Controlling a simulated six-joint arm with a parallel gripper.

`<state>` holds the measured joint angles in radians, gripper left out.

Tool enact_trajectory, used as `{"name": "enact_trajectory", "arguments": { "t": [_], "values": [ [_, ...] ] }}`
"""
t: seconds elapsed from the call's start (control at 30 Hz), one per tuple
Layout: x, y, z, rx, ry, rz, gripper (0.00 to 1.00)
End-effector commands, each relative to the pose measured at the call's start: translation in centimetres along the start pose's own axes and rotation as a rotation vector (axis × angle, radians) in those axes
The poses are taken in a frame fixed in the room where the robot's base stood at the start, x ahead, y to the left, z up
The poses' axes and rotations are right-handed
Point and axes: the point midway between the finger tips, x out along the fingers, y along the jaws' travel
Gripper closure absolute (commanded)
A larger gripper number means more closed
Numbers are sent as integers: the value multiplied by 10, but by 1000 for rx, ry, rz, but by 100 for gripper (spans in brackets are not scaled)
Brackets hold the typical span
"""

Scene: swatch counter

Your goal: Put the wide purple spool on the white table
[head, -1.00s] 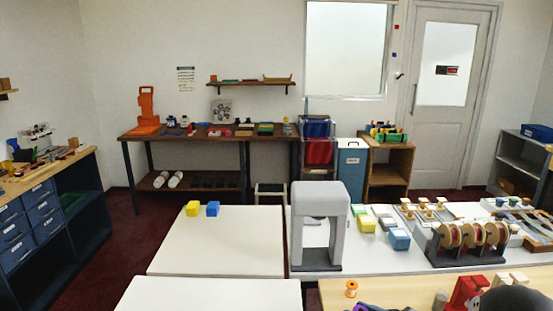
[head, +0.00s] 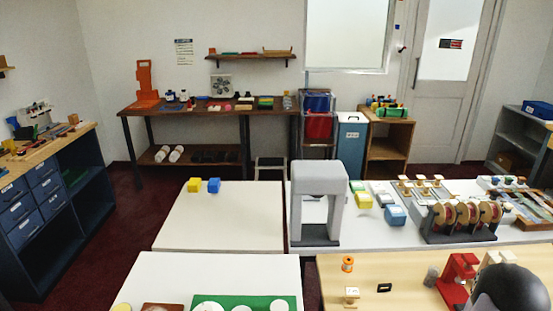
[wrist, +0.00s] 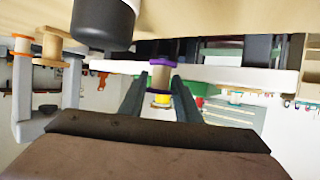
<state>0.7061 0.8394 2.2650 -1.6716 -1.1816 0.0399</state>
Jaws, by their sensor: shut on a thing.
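A spool with purple rims (wrist: 160,76) is in the wrist view, between the two fingers of my gripper (wrist: 160,88). My gripper is shut on it. A yellow piece shows just below the spool in that view; I cannot tell if it is part of it. I see neither my gripper nor the purple spool in the head view. White tabletops there are a middle one (head: 225,225) with a yellow and a blue block at its far edge, and a nearer one (head: 190,266) at the bottom.
A green mat (head: 285,299) and white round things lie on the nearer white top. A grey arch (head: 319,175) stands right of the middle one. The wooden counter (head: 405,272) holds an orange spool (head: 347,263) and a red item (head: 457,275). Much of the middle top is clear.

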Motion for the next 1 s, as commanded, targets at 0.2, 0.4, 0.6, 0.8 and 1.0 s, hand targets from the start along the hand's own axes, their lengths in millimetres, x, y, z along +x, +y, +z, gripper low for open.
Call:
{"name": "enact_trajectory", "arguments": {
  "t": [0.2,0.4,0.6,0.8,1.0],
  "values": [
    [0,1,1,1,0,3,95],
    [-13,20,7,10,0,44,95],
    [-48,74,-8,55,-1,162,95],
    [-100,152,-24,171,1,436,95],
    [-164,217,-28,319,2,774,95]
  ]
}}
